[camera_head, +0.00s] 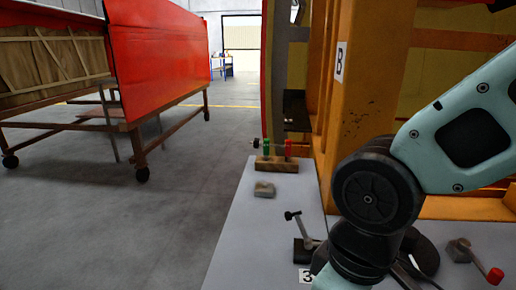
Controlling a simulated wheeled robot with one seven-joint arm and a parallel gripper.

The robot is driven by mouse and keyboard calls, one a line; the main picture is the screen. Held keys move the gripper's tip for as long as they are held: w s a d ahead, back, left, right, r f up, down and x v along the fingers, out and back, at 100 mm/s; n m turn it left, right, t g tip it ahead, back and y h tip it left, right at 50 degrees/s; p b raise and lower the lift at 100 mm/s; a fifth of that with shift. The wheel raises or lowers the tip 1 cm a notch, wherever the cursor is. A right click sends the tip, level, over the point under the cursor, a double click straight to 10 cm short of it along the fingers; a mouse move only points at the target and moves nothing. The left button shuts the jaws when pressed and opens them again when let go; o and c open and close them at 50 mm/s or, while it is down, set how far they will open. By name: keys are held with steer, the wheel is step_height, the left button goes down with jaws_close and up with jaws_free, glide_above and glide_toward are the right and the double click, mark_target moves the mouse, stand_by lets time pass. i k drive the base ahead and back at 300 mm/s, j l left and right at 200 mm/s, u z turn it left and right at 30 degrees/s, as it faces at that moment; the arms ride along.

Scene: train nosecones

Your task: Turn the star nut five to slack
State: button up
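I cannot make out a star nut marked five in the head view. A small fixture with a grey lever and black knob (304,232) stands on the grey table beside a label reading 3 (305,276). Another small fixture with a red-tipped handle (478,261) stands at the lower right. My teal and black arm comes in from the right and bends down at a large black joint. It covers the table between the two fixtures. My gripper is not in view.
On the grey table (240,230) are a wooden block with green and red pieces (276,163) and a small grey block (264,189). An orange frame (352,100) labelled B rises behind. A wheeled trolley with red panels (160,55) stands left. Floor between is clear.

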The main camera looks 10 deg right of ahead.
mark_target(257, 143)
steer(key=j+z, duration=0.25)
steer(key=j, duration=0.8)
steer(key=j+z, duration=0.3)
steer(key=j, duration=0.75)
steer(key=i+j, duration=0.2)
steer(key=j, duration=0.2)
steer(key=i+j, duration=0.25)
steer(key=j, duration=0.15)
steer(key=i+j, duration=0.2)
steer(key=j, duration=0.25)
steer(key=i+u, duration=0.1)
steer(key=i, duration=1.2)
